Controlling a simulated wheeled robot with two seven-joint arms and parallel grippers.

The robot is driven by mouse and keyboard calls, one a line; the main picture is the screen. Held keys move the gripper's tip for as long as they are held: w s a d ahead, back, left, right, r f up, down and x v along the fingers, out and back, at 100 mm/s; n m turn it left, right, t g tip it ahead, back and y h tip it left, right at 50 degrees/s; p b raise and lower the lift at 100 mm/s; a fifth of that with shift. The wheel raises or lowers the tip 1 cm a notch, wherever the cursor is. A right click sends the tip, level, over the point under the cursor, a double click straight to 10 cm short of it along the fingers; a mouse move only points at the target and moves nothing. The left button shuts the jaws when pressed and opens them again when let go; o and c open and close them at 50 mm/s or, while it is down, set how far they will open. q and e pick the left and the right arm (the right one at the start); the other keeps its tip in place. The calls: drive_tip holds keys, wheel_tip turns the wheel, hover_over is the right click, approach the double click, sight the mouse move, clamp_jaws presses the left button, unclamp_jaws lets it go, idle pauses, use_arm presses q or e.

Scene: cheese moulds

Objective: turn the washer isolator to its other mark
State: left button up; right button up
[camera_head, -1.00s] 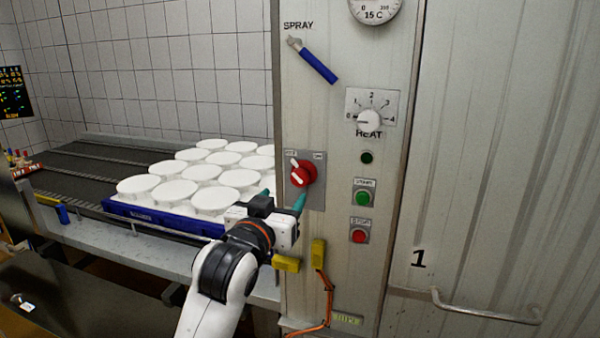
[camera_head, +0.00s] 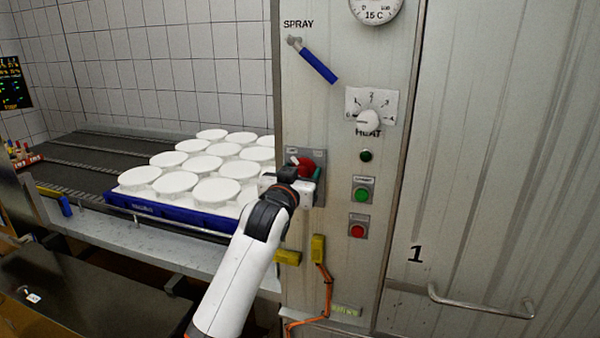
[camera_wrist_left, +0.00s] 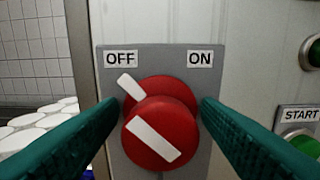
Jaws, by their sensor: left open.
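The washer isolator is a red knob (camera_wrist_left: 157,135) on a grey plate (camera_wrist_left: 181,64) marked OFF at left and ON at right. A white bar crosses the knob's face, and a white pointer behind it leans up and left toward OFF in the left wrist view. The knob also shows in the head view (camera_head: 304,165), partly hidden by my gripper. My left gripper (camera_wrist_left: 158,112) is open, with one green finger on each side of the knob. I cannot tell whether the fingers touch it. My right gripper is not in view.
The HEAT dial (camera_head: 368,121), green START button (camera_head: 362,195) and red button (camera_head: 358,230) are right of the isolator. The blue spray lever (camera_head: 319,66) is above. A blue tray (camera_head: 160,216) of white moulds (camera_head: 217,190) stands at left, close to my arm.

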use_arm(q)
drive_tip(key=shift+c, duration=0.2)
drive_tip(key=c, duration=0.6)
drive_tip(key=shift+m, duration=0.3)
drive_tip(key=m+p, duration=0.2)
drive_tip(key=shift+m, duration=0.3)
drive_tip(key=m+p, duration=0.2)
drive_tip(key=m, duration=0.2)
drive_tip(key=shift+d+m, duration=0.1)
drive_tip(key=shift+m, duration=0.2)
drive_tip(key=m+p, duration=0.3)
drive_tip(key=m, duration=0.3)
drive_tip(key=shift+s, duration=0.1)
drive_tip(key=shift+f+m+p, duration=0.15)
drive_tip(key=shift+m+p, duration=0.2)
drive_tip(key=shift+m, duration=0.65)
drive_tip(key=shift+f+m+p, duration=0.1)
drive_tip(key=shift+m+p, duration=0.25)
drive_tip(key=shift+m, duration=0.65)
